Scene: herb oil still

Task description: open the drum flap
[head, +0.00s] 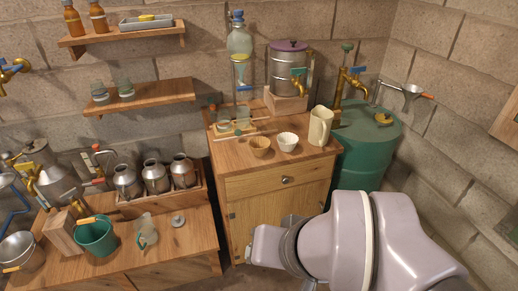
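The green drum (372,150) stands in the back right corner, beside the wooden cabinet. A small yellow flap (383,119) is on its top, toward the right. It looks to lie flat on the lid, but it is too small to tell for certain whether it is shut. My arm reaches across the lower right, in front of the cabinet and well below the drum top. My gripper cannot be made out; it is hidden behind the arm or out of the picture.
A cream jug (320,126) stands near the cabinet's right edge, by two bowls. The drum top's front right is clear.

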